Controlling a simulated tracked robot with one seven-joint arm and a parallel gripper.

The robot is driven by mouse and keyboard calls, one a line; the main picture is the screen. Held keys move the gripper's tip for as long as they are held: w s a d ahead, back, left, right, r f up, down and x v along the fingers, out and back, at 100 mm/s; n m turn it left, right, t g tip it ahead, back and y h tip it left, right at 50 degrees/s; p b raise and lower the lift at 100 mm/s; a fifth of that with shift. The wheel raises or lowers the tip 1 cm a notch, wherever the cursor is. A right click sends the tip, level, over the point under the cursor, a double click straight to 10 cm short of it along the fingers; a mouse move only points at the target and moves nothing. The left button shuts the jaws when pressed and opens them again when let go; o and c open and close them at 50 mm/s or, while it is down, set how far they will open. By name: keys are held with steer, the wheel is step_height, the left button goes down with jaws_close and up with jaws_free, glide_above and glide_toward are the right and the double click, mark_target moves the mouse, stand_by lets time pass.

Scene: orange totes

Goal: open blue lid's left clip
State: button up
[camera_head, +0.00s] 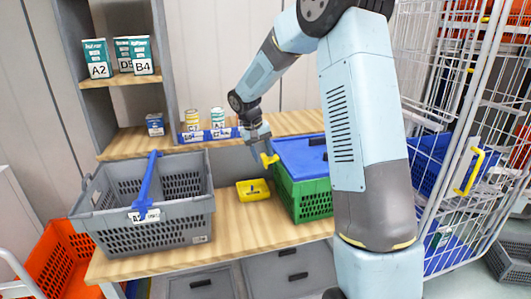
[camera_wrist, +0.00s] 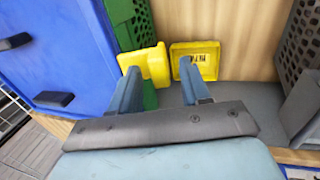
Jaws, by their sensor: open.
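The blue lid (camera_head: 300,157) lies on a green crate (camera_head: 312,200) on the wooden bench, partly hidden by my arm. Its yellow left clip (camera_head: 268,159) juts out at the crate's left side. In the wrist view, the blue lid (camera_wrist: 50,60) fills the left, and the yellow clip (camera_wrist: 150,62) stands out from the green crate (camera_wrist: 128,22). My gripper (camera_wrist: 160,76) is open and empty. Its left finger overlaps the clip in the picture; I cannot tell whether they touch. The right finger is apart from the clip. In the head view my gripper (camera_head: 261,143) is right above the clip.
A small yellow bin (camera_head: 253,190) sits on the bench left of the green crate. A grey crate (camera_head: 150,220) with a blue handle stands further left. A white wire cage (camera_head: 450,130) is at the right.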

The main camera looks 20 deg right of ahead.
steer(key=shift+c, duration=0.5)
jaws_close()
steer(key=shift+d, duration=0.55)
steer(key=shift+a, duration=0.5)
steer(key=shift+d+r+y, duration=0.25)
steer(key=shift+r+y, duration=0.15)
steer(key=shift+y, duration=0.3)
steer(key=d+y, duration=0.1)
steer(key=y, duration=0.1)
steer(key=r+y, duration=0.1)
steer(key=y, duration=0.1)
steer(key=shift+d+r, duration=0.2)
steer(key=shift+d, duration=0.15)
steer(key=shift+d+r+y, duration=0.2)
steer(key=shift+d+y, duration=0.2)
steer(key=shift+y, duration=0.55)
steer(key=shift+d+r+y, duration=0.2)
steer(key=shift+d+y, duration=0.2)
steer(key=shift+y, duration=0.55)
